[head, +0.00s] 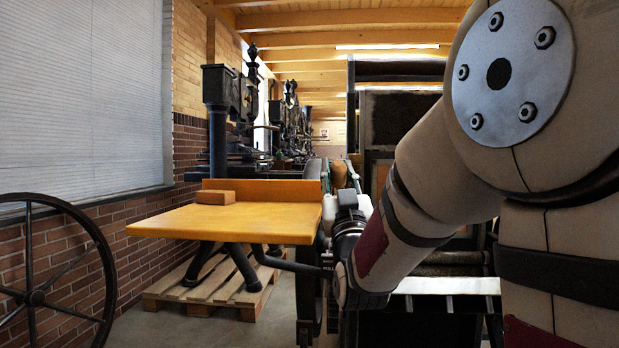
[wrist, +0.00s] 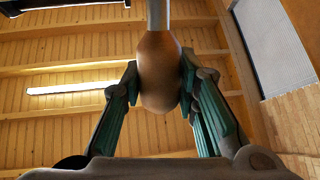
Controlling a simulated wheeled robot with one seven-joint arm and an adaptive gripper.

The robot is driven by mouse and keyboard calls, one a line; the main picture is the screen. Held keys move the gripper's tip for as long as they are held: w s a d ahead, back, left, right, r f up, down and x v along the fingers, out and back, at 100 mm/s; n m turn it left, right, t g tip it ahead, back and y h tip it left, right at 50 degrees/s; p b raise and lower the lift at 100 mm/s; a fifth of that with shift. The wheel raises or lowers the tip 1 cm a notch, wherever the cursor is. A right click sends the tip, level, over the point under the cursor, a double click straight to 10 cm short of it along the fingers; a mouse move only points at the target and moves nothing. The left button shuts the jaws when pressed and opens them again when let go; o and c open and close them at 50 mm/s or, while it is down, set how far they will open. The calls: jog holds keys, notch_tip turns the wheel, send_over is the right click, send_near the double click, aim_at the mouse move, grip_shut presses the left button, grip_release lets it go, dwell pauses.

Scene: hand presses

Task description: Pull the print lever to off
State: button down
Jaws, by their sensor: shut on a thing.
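The print lever shows in the wrist view as a rounded wooden handle (wrist: 160,72) on a pale metal rod that runs up out of the picture. My gripper (wrist: 160,84) has its two green-padded fingers on either side of the handle and is shut on it. In the head view my gripper (head: 340,180) points upward beside the right edge of the yellow board, with the brown handle (head: 339,174) between its fingers. My own arm hides much of the press behind it, and the lever's lower joint cannot be made out.
A yellow feed board (head: 240,219) with a small wooden block (head: 215,197) lies just left of my gripper. A pallet (head: 212,288) is under it. A large spoked wheel (head: 50,290) stands at the far left. Dark presses (head: 228,95) line the brick wall.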

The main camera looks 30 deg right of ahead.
jog(key=shift+s+a+f+t+b, duration=0.3)
jog(key=shift+s+f+t, duration=0.15)
jog(key=shift+f, duration=0.2)
jog(key=shift+s+f, duration=0.1)
jog(key=c, duration=1.2)
grip_release()
notch_tip(320, 180, up, 10)
jog(key=shift+r, duration=0.1)
